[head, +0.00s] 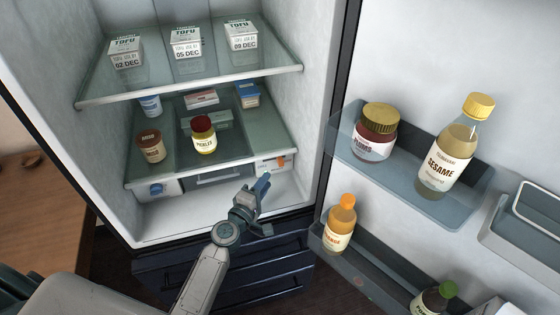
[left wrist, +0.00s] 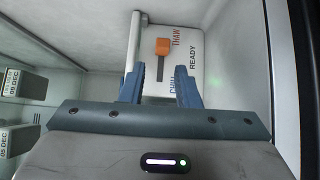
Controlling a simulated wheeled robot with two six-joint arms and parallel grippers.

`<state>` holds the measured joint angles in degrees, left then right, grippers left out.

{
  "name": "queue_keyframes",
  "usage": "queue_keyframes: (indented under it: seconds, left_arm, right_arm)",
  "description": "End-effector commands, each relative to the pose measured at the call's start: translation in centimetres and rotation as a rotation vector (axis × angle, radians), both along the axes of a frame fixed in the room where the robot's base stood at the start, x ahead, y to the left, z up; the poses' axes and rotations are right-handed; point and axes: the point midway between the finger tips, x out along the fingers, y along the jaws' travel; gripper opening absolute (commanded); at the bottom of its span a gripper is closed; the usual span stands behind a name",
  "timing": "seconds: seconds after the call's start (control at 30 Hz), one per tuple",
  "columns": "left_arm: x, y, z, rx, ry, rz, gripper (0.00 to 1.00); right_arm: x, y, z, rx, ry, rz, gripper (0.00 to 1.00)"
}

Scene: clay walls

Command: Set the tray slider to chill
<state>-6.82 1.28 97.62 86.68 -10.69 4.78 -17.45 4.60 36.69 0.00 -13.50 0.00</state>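The tray slider panel (left wrist: 195,66) is a pale plate with a dark slot and an orange knob (left wrist: 163,46). The knob sits at the slot end beside the word THAW; the CHILL label is at the other end, partly hidden by a finger. In the head view the slider panel (head: 268,165) is under the right end of the lower shelf, with the orange knob (head: 281,161) at its right. My left gripper (head: 264,184) is open and empty in front of the panel. Its blue fingers (left wrist: 160,92) are apart, short of the knob. My right gripper is not in view.
Jars and small boxes stand on the lower glass shelf (head: 180,172); several tofu boxes (head: 186,42) stand above. A tray front (head: 220,174) and blue dial (head: 157,189) are left of the panel. The open door holds bottles in bins (head: 400,175). The fridge floor is clear.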

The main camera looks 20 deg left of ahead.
Motion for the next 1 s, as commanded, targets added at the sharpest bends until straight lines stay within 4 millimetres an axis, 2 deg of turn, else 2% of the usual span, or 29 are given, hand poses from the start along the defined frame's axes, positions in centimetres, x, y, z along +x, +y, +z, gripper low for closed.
queue_keyframes:
  seconds: [0.2,0.4,0.57,0.83,1.0]
  left_arm:
    - [4.4,-0.9,0.3,-0.002,-0.003,-0.001,0.29]
    - [7.1,-1.4,0.2,0.001,-0.001,-0.002,0.29]
    - [8.1,-1.6,0.2,0.001,-0.001,-0.002,0.29]
    - [8.2,-1.6,0.2,0.002,-0.001,-0.002,0.29]
    - [8.2,-1.6,0.1,0.002,0.000,-0.002,0.00]
  right_arm:
    - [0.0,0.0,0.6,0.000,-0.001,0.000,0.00]
    - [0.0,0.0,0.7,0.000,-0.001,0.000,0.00]
    - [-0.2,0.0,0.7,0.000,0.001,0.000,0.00]
    - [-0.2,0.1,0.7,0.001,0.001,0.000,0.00]
    - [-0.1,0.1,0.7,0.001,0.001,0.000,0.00]
